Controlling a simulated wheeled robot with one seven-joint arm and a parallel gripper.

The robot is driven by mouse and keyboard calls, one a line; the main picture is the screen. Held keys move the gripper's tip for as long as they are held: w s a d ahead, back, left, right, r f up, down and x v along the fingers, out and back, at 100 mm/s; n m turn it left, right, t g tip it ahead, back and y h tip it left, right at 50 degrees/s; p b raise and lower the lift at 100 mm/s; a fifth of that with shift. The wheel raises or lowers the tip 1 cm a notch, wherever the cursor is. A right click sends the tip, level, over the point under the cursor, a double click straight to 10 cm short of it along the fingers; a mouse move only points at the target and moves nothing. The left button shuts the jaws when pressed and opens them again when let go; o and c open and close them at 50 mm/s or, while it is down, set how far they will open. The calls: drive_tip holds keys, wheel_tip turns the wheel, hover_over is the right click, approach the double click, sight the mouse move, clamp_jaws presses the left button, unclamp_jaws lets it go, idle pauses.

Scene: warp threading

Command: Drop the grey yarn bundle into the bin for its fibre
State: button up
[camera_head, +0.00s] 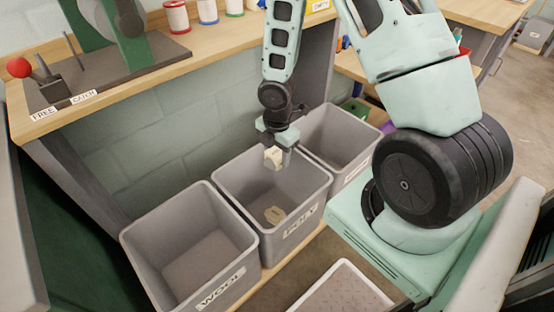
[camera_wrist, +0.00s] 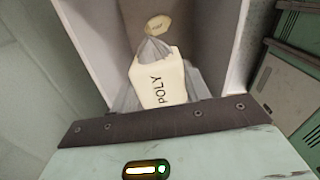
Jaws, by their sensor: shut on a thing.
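The grey yarn bundle (camera_wrist: 155,50) wears a cream tag (camera_wrist: 163,82) reading POLY in the wrist view. My gripper (camera_head: 276,148) is shut on it and points down. In the head view the bundle shows mostly as its cream tag (camera_head: 273,158). It hangs over the open top of the grey bin labelled POLY (camera_head: 299,222), towards its far side. The bundle's held part is hidden by my gripper.
A grey bin labelled WOOL (camera_head: 222,287) stands to the left, looking empty. A wooden bench (camera_head: 225,35) with spools runs behind. A white tray (camera_head: 345,268) lies in front.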

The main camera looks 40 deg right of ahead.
wheel_tip(320, 180, down, 6)
drive_tip(key=b, duration=0.5)
drive_tip(key=shift+r+b, duration=0.1)
drive_tip(key=shift+b, duration=0.25)
drive_tip(key=o, duration=1)
wheel_tip(320, 180, up, 18)
drive_tip(key=f+p, duration=0.1)
drive_tip(key=p, duration=0.8)
hover_over(277, 151)
drive_tip(key=shift+r, duration=0.25)
